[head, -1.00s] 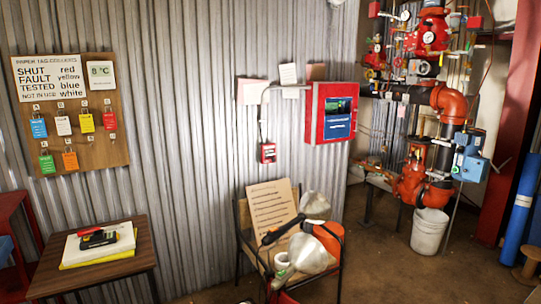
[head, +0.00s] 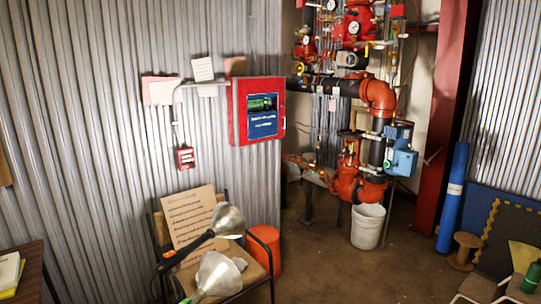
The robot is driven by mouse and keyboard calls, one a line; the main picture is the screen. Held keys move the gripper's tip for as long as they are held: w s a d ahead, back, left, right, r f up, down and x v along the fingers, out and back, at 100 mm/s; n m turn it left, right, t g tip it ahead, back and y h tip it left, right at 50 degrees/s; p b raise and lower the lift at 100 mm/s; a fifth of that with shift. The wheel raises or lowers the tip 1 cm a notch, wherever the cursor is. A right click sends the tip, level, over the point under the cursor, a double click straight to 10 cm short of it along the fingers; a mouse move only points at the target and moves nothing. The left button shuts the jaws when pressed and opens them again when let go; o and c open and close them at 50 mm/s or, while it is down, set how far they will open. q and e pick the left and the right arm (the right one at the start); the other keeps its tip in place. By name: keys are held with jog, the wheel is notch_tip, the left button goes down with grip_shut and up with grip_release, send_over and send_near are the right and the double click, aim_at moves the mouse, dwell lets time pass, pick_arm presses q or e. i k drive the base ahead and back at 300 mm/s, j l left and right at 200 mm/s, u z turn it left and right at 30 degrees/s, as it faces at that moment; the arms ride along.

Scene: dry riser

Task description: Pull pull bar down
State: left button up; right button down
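The likely pull bar is on a small red box (head: 185,158), a pull station mounted on the corrugated metal wall below a grey conduit. It is small in the head view, and I cannot make out the bar's exact position. Neither of my grippers shows in the head view, and nothing is seen touching the red box.
A red panel with a screen (head: 235,112) hangs right of the box. Below stand a chair with a written board (head: 188,215) and two pale lamp-like cones (head: 228,220). Red and black pipework (head: 380,95), a white bucket (head: 367,228) and a blue roll (head: 452,195) are right. Some brown floor is clear.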

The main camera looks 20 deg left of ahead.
aim_at(185, 158)
jog(key=i+l+z, duration=0.15)
jog(key=i, duration=0.35)
jog(key=i+l+z, duration=0.15)
jog(key=i+l, duration=0.15)
jog(key=i, duration=0.2)
jog(key=i+u, duration=0.25)
jog(key=u, duration=0.15)
jog(key=i+u, duration=0.2)
jog(key=u, duration=0.2)
jog(key=i+l+u, duration=0.1)
jog(key=i+u, duration=0.15)
jog(key=u, duration=0.2)
jog(key=i+l+u, duration=0.15)
jog(key=u, duration=0.25)
